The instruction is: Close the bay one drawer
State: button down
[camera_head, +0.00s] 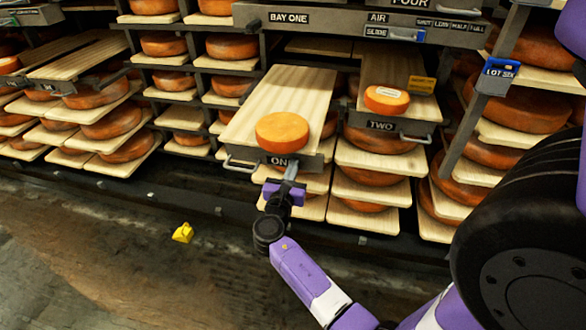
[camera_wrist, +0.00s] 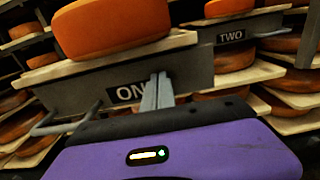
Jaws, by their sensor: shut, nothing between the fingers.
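The bay one drawer is a wooden board (camera_head: 290,92) with a grey front marked ONE (camera_head: 281,161). It stands pulled out from the rack under the BAY ONE sign (camera_head: 289,18). An orange cheese wheel (camera_head: 282,132) sits at its front end. A bar handle (camera_head: 240,165) shows at the left of the front. My gripper (camera_head: 290,172) is shut and empty at the front plate, just right of the ONE label. In the wrist view the shut fingers (camera_wrist: 156,92) overlap the plate's face; I cannot tell whether they touch it.
The drawer marked TWO (camera_head: 381,125), with a smaller cheese (camera_head: 386,99), stands out to the right. Another board (camera_head: 80,58) sticks out at the left. Shelves of cheese wheels surround them. A small yellow object (camera_head: 183,232) lies on the open floor.

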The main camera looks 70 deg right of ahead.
jog(key=d+b, duration=0.2)
jog(key=d, duration=0.7)
jog(key=w+d+b, duration=0.1)
jog(key=d+b, duration=0.2)
jog(key=d, duration=0.6)
jog(key=w+d+b, duration=0.1)
jog(key=d+b, duration=0.2)
jog(key=d, duration=0.6)
jog(key=shift+d+f, duration=0.1)
jog(key=shift+d, duration=0.1)
jog(key=shift+w+d+b, duration=0.1)
jog(key=shift+d+b, duration=0.2)
jog(key=shift+d, duration=0.05)
jog(key=shift+d+r, duration=0.2)
jog(key=shift+r, duration=0.1)
jog(key=shift+d, duration=0.1)
